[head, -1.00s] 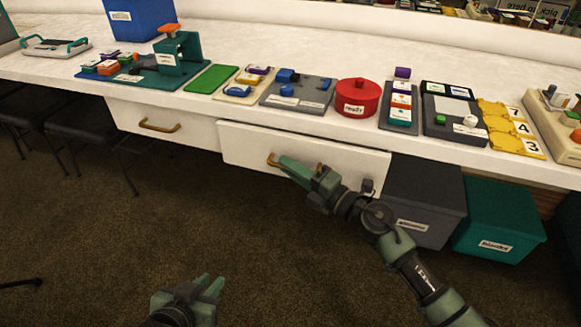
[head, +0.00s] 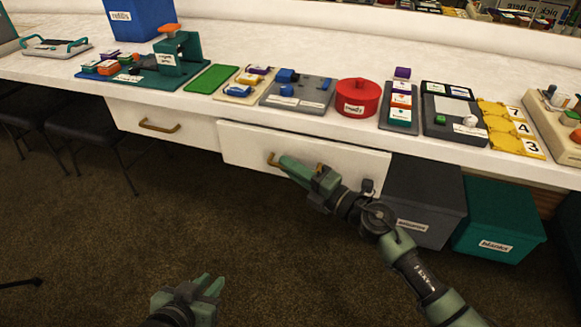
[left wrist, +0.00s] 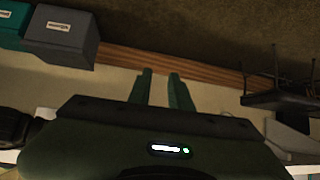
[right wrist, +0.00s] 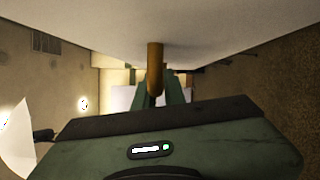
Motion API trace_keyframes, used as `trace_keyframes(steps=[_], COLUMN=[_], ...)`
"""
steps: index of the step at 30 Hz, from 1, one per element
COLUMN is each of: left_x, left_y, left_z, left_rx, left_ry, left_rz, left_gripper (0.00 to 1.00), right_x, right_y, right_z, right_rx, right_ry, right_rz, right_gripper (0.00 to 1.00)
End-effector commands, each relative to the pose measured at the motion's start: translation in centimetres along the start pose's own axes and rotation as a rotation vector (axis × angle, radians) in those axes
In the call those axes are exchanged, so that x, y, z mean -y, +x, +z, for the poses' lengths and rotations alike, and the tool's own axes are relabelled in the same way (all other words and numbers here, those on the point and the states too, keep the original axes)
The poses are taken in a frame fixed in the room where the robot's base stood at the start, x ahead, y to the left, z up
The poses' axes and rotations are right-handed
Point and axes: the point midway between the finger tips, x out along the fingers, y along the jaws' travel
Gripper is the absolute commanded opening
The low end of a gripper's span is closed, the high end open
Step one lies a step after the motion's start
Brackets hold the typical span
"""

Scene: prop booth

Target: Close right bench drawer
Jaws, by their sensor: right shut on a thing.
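The right bench drawer (head: 345,160) has a white front that stands out a little from under the bench top, further forward than the left drawer. Its brass handle (head: 271,159) is mostly hidden behind my right gripper (head: 285,165). In the right wrist view the handle (right wrist: 155,65) lies between the fingers, and the gripper is shut on it. My left gripper (head: 212,286) hangs low over the carpet, away from the drawer. Its two fingers are apart and empty in the left wrist view (left wrist: 160,75).
The closed-looking left drawer (head: 165,122) is beside it. A grey bin (head: 425,195) and a teal bin (head: 500,220) stand under the bench at right. Dark chairs (head: 90,145) are at left. The bench top holds several props, including a red round box (head: 358,98).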

Motion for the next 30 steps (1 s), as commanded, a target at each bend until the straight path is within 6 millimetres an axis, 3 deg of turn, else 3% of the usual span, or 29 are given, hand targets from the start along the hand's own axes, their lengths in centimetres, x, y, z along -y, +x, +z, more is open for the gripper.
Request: trace_keyframes(steps=[3,13,23,24,26,30], left_x=[-0.1,-0.8,-0.8,-0.8,-0.8,-0.8], left_y=[0.1,0.3,0.1,0.2,0.2,0.2], left_z=[-0.1,-5.7,-6.3,-6.2,-6.2,-6.2], left_rx=[-0.011,-0.281,-0.301,-0.301,-0.301,-0.3], left_ry=[0.0,0.003,0.003,0.002,0.003,0.003], left_rz=[0.001,0.018,0.018,0.018,0.018,0.018], left_gripper=[0.2,0.2,0.2,0.2,0.2,0.2], right_x=[0.3,0.9,0.8,0.8,0.8,0.8], right_y=[0.1,1.3,1.4,1.4,1.4,1.4], right_z=[0.3,3.3,3.7,3.7,3.7,3.6], right_rx=[0.0,0.001,0.007,0.007,0.006,0.004], right_ry=[0.0,0.0,-0.001,-0.001,-0.001,0.0], right_rz=[-0.003,-0.003,-0.003,-0.002,-0.002,-0.002], right_gripper=[0.0,0.0,0.0,0.19,0.32,0.32])
